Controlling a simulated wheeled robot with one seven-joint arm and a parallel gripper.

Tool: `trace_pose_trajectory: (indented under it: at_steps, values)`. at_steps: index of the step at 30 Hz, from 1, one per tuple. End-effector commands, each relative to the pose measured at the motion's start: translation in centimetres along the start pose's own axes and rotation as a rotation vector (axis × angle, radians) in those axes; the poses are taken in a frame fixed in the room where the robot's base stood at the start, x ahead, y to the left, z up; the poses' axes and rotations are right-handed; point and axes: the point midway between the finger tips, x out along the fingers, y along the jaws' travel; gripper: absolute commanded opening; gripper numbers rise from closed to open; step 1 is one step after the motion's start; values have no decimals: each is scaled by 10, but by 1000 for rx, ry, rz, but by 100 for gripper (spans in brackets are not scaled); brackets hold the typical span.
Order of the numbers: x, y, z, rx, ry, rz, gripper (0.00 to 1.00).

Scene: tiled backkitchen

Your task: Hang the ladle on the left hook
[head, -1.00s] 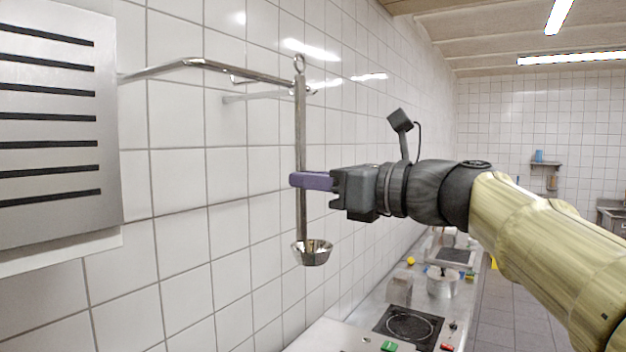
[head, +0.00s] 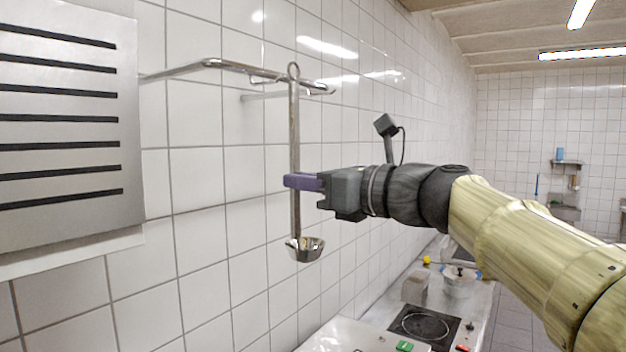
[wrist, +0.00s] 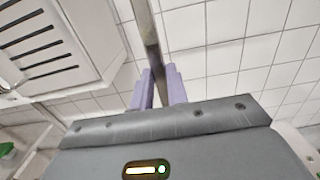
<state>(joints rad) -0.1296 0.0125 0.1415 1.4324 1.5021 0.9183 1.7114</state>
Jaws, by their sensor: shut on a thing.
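The ladle (head: 295,150) is a steel one that hangs upright, with its ring at the top and its bowl at the bottom. My gripper (head: 290,181) is shut on the ladle's handle, around its middle; its purple fingers also show on both sides of the handle in the wrist view (wrist: 158,90). A metal wall rail (head: 235,67) runs behind the ladle's upper end. A small hook (head: 262,80) shows under the rail, left of the ladle's ring. Whether the ring touches the rail, I cannot tell.
A slatted metal box (head: 65,120) is on the wall at the left. Below are a counter with a dark hob (head: 424,324), a pot (head: 460,283) and small items. The tiled wall is close behind the ladle. Open room lies to the right.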

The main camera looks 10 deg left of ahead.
Motion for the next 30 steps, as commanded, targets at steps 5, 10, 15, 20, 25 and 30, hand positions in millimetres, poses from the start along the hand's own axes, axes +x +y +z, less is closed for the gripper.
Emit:
trace_pose_trajectory:
  at_steps: [5, 10, 15, 20, 25, 30]
  values:
    - [9, 0, 0, 0, 0, 1, 0]
    - [17, 0, -1, 0, -1, 0, 0]
    - [25, 0, -2, 0, 0, 1, 0]
    - [33, 0, -3, 0, 0, 0, 0]
    - [40, 0, -7, 0, -1, 1, 0]
    - [46, 0, -11, 0, -1, 1, 0]
